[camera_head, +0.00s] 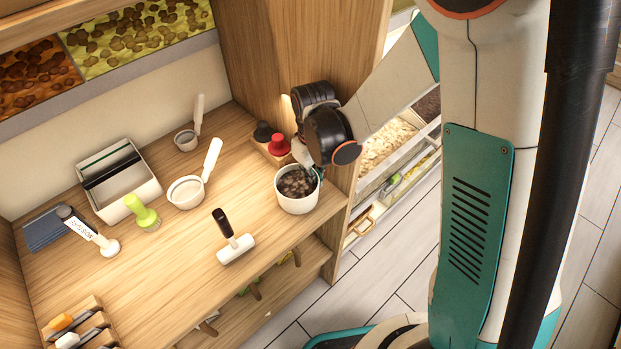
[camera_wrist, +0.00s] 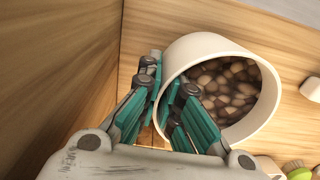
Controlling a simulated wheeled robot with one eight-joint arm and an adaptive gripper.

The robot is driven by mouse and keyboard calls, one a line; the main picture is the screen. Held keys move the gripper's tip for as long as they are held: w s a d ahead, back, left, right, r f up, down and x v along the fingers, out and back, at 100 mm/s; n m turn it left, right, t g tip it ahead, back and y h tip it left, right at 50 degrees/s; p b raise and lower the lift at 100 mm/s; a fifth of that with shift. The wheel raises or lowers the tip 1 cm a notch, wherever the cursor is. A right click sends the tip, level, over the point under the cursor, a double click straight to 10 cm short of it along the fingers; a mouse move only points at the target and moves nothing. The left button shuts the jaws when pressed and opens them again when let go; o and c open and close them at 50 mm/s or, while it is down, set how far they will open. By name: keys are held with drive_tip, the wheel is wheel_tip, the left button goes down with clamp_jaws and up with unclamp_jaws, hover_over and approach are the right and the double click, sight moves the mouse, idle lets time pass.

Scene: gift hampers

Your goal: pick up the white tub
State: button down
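The white tub (camera_head: 297,204) stands upright on the wooden counter near its front right edge, full of brown, rounded pieces. In the wrist view the tub (camera_wrist: 216,43) fills the upper middle, its mouth facing the camera. My gripper (camera_wrist: 167,88) is at the tub's near left rim, one teal finger outside the wall and the other at the inner side. The fingers are close to the wall, but whether they press on it is unclear. In the head view my gripper (camera_head: 314,174) is partly hidden behind the tub's rim.
A red-topped bottle (camera_head: 279,145) and a dark-topped one (camera_head: 263,132) stand behind the tub. A wooden panel (camera_wrist: 62,70) rises close beside my gripper.

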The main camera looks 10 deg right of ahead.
drive_tip(key=shift+r+p, duration=0.75)
drive_tip(key=shift+r, duration=0.7)
drive_tip(key=shift+s+r, duration=0.1)
drive_tip(key=shift+r, duration=0.1)
drive_tip(key=s+d+p, duration=0.2)
drive_tip(key=s+d, duration=0.7)
drive_tip(key=s, duration=0.6)
drive_tip(key=shift+d+p, duration=0.2)
drive_tip(key=shift+p, duration=0.15)
drive_tip(key=c, duration=2.4)
unclamp_jaws()
drive_tip(key=shift+f, duration=0.1)
